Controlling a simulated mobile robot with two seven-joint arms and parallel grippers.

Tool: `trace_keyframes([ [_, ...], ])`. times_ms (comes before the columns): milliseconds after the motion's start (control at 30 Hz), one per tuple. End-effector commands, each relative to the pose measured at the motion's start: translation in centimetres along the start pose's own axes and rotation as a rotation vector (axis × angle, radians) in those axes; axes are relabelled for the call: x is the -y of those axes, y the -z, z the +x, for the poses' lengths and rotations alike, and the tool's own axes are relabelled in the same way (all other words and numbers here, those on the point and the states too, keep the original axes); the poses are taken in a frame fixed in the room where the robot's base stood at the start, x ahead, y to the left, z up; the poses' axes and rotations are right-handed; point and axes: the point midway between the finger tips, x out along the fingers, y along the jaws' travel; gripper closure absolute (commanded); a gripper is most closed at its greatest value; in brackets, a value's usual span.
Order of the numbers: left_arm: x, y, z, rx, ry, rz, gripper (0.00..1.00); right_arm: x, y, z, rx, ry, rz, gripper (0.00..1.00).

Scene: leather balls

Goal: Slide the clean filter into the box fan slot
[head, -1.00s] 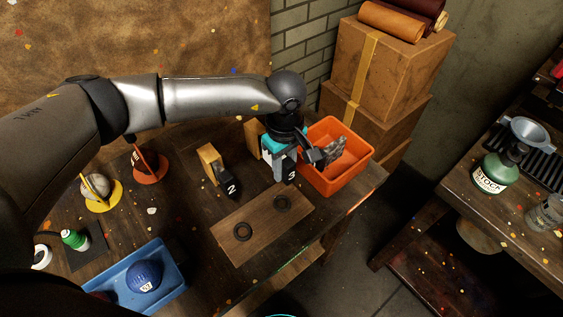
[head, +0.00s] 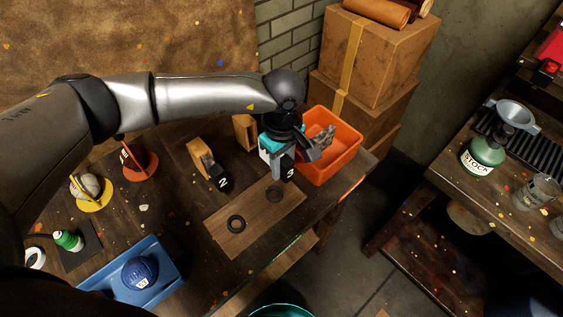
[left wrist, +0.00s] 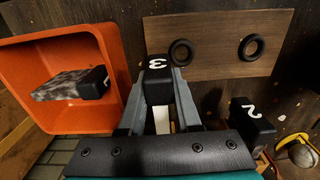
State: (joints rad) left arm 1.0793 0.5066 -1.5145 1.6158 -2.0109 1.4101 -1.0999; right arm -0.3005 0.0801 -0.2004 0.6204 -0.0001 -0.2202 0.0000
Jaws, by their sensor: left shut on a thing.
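No filter and no box fan show in either view. My left gripper (head: 282,168) is shut on a block with a black end marked 3 (head: 290,174), above the right end of a wooden board (head: 222,212) with two black rings. In the left wrist view the black end marked 3 (left wrist: 158,92) sits between the fingers, close to the board (left wrist: 215,25); most of the block is hidden. An orange bin (head: 345,172) stands just right of the gripper. A mottled grey piece with a black end (left wrist: 75,85) lies in it. My right gripper is not in view.
A block marked 2 (head: 205,160) and a tan block (head: 243,132) stand behind the board. A blue tray (head: 165,292) with a blue ball (head: 140,273) is at the front left. Stacked cartons (head: 375,55) stand behind the bin. A second bench (head: 450,190) is at right.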

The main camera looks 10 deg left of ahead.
Motion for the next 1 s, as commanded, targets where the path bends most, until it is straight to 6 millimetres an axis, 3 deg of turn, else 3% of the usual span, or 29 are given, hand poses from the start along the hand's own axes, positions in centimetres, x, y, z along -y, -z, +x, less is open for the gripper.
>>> trace_keyframes([
  [333, 0.0, 0.1, -0.1, 0.001, -0.001, 0.006, 1.0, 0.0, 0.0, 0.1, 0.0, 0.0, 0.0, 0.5],
  [467, 0.5, 0.6, -1.0, 0.007, -0.002, 0.066, 1.0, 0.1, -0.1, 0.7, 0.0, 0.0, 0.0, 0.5],
  [667, 2.8, 1.9, -4.6, 0.023, -0.012, 0.324, 1.0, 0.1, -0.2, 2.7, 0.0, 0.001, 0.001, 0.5],
  [1000, 8.4, 2.9, -10.2, 0.009, -0.009, 0.791, 1.0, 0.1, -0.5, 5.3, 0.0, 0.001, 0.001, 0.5],
])
